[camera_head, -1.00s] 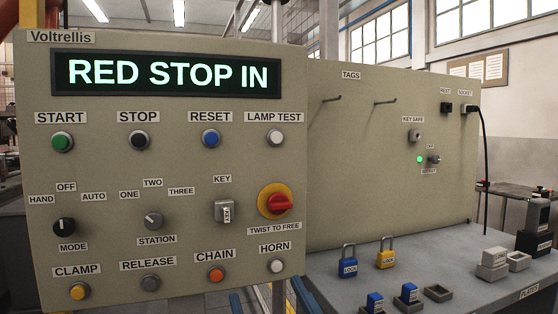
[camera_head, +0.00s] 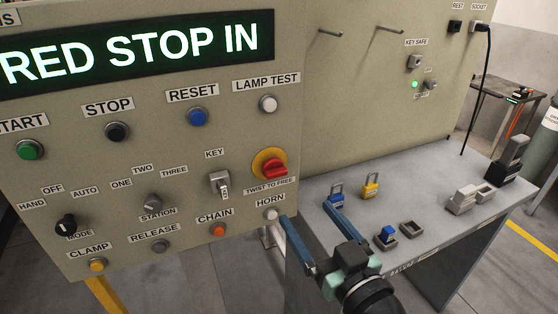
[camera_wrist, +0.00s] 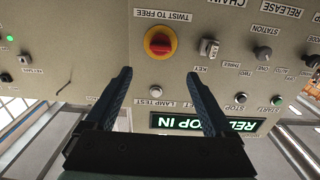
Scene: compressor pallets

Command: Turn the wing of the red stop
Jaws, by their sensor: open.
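The red stop (camera_head: 273,169) is a red winged knob on a yellow round base, at the right side of the control panel above the TWIST TO FREE label. It also shows in the wrist view (camera_wrist: 160,42), where the picture is upside down, ahead of and between my fingers. The display (camera_head: 140,52) reads RED STOP IN. My gripper (camera_head: 306,240) is open and empty, below and to the right of the red stop in the head view. In the wrist view its two blue fingers (camera_wrist: 158,88) are spread wide and apart from the knob.
A key switch (camera_head: 219,185) and a white horn button (camera_head: 271,214) sit close to the red stop. A grey bench (camera_head: 330,180) to the right holds a blue padlock (camera_head: 336,197), a yellow padlock (camera_head: 370,188) and several small blocks and trays.

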